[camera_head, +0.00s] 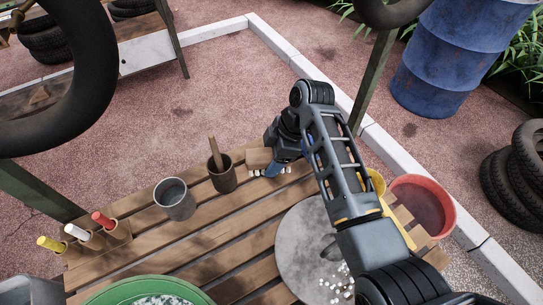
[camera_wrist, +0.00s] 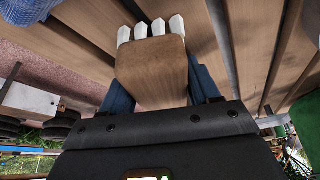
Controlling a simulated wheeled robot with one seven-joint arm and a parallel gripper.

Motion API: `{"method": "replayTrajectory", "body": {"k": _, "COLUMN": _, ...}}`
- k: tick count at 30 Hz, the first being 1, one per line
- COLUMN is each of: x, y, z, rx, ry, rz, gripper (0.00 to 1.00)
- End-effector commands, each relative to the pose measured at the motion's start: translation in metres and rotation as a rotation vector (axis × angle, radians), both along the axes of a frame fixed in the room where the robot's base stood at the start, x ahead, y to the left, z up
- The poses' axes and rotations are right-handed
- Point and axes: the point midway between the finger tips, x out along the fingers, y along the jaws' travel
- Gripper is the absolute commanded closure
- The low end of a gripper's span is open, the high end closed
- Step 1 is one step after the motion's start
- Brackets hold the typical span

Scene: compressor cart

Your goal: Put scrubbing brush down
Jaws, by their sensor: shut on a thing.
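The scrubbing brush has a brown wooden block (camera_head: 258,158) and white bristle tufts. It is at the far edge of the slatted wooden table (camera_head: 150,243) in the head view. My gripper (camera_head: 272,165) is shut on it, with a blue finger showing beside the block. In the wrist view the brush (camera_wrist: 152,72) sits between the two blue fingers of my gripper (camera_wrist: 160,92), bristles pointing away toward the slats. The bristles are at or just above the slats; I cannot tell whether they touch. My forearm hides part of the table.
Left of the brush stand a dark cup (camera_head: 222,179) with a wooden handle and a grey metal cup (camera_head: 174,199). A holder with coloured sticks (camera_head: 103,220) is farther left. A green bowl (camera_head: 150,290), round grey plate (camera_head: 300,245) and red bucket (camera_head: 424,203) are nearer or right.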

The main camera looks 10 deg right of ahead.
Motion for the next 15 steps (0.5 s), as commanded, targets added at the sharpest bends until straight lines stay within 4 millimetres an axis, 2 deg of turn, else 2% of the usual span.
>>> {"method": "replayTrajectory", "body": {"k": 4, "x": -0.0001, "y": -0.0001, "z": -0.0027, "rx": 0.0, "ry": 0.0, "rz": 0.0, "gripper": 0.67}}
{"method": "replayTrajectory", "body": {"k": 5, "x": -0.0001, "y": 0.0001, "z": -0.0022, "rx": 0.0, "ry": 0.0, "rz": 0.0, "gripper": 0.37}}
{"method": "replayTrajectory", "body": {"k": 12, "x": -0.0002, "y": 0.0001, "z": -0.0018, "rx": 0.0, "ry": 0.0, "rz": 0.0, "gripper": 0.14}}
{"method": "replayTrajectory", "body": {"k": 15, "x": -0.0002, "y": 0.0001, "z": -0.0017, "rx": 0.0, "ry": 0.0, "rz": 0.0, "gripper": 0.13}}
